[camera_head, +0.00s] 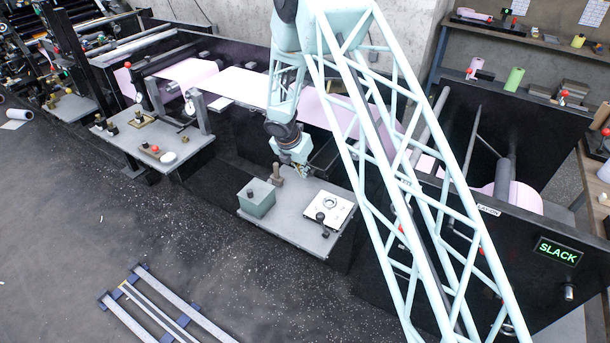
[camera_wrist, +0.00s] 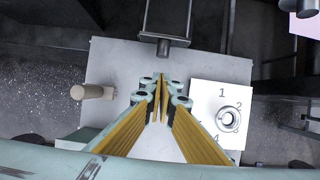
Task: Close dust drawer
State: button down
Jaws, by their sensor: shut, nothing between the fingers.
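A dark grey box-like part (camera_wrist: 166,20), which looks like the dust drawer, juts from the machine over the back edge of the grey bench (camera_wrist: 120,62) in the wrist view. Its front face has a small projection like a handle. How far it stands out I cannot tell. In the head view my arm hides that spot. My gripper (camera_wrist: 160,88) has its yellow-padded fingers together with nothing between them. It is apart from the drawer, below it in the wrist picture. In the head view my gripper (camera_head: 303,172) hangs over the rear of the bench.
A wooden peg (camera_head: 277,173) and a teal box (camera_head: 256,200) stand left of my gripper. A white numbered plate (camera_head: 340,207) with a ring and a black knob (camera_head: 320,217) lie to the right. Pink web (camera_head: 318,108) runs behind. A green SLACK sign (camera_head: 557,251) is lit.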

jog(key=v, duration=0.6)
jog(key=shift+r+p, duration=0.35)
jog(key=shift+p, duration=0.05)
jog(key=shift+s+a, duration=0.1)
jog(key=shift+s, duration=0.05)
